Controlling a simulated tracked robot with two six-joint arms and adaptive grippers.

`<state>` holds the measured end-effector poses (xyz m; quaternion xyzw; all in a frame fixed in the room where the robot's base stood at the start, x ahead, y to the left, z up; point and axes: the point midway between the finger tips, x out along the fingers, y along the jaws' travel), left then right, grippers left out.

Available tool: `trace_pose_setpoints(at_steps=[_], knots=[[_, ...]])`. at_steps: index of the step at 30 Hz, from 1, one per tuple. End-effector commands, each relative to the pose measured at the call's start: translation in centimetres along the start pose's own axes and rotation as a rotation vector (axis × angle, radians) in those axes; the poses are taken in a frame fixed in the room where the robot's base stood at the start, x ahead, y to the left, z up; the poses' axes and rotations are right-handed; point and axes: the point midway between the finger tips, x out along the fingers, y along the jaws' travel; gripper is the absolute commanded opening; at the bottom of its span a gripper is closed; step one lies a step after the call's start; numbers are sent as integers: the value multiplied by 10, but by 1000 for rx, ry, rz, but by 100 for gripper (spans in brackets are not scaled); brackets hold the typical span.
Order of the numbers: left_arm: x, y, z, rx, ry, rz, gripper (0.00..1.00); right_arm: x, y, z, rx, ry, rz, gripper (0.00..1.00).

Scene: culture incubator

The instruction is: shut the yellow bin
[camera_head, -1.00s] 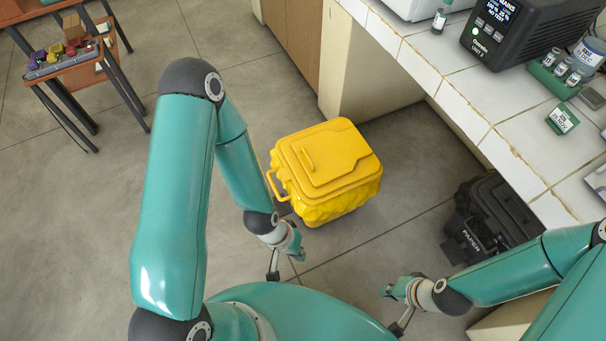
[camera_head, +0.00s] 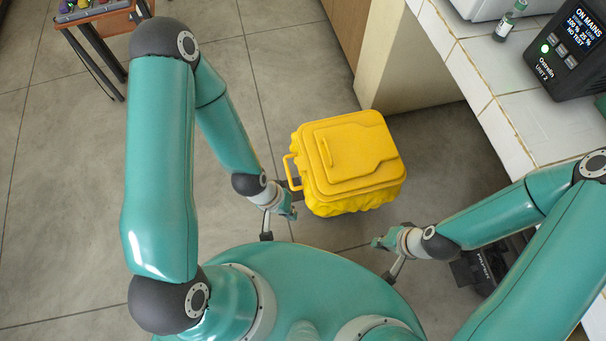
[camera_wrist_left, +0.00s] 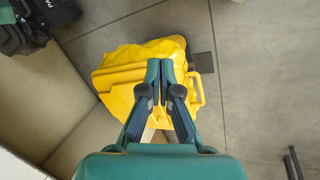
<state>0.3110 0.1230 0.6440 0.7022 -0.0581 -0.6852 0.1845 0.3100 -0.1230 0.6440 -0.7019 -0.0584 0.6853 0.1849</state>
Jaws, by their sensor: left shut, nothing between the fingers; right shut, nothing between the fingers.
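The yellow bin (camera_head: 350,165) stands on the floor in the middle of the head view. Its lid (camera_head: 352,150) lies flat over the top and looks closed. A loop handle (camera_head: 291,172) sticks out at its left side. My left gripper (camera_head: 291,211) is shut and empty, just left of the bin's near left corner. My right gripper (camera_head: 377,243) is shut and empty, nearer to me and below the bin's right side in the picture. In the left wrist view the bin (camera_wrist_left: 135,65) shows beyond the shut fingers (camera_wrist_left: 160,66); I cannot tell whether they touch it.
A white-tiled bench (camera_head: 482,90) runs along the right, with a dark unit (camera_head: 567,48) and a vial (camera_head: 508,22) on it. A black bin (camera_head: 480,270) is partly hidden behind my right arm. A small table (camera_head: 100,22) stands at the upper left. The floor around the yellow bin is mostly clear.

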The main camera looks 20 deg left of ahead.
Motion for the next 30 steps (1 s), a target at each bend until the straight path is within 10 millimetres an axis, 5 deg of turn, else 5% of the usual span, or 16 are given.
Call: trace_pose_setpoints(at_steps=[8,13,24,30], knots=[[2,-1,-1,-8,1,0,0,2,1,0,0,0,0,0],[16,-18,-17,-132,15,-1,0,26,10,0,0,0,0,0],[81,-68,-103,-1032,91,42,0,157,57,-1,0,0,0,0],[92,-88,-141,-1559,104,105,0,218,78,-2,0,0,0,0]])
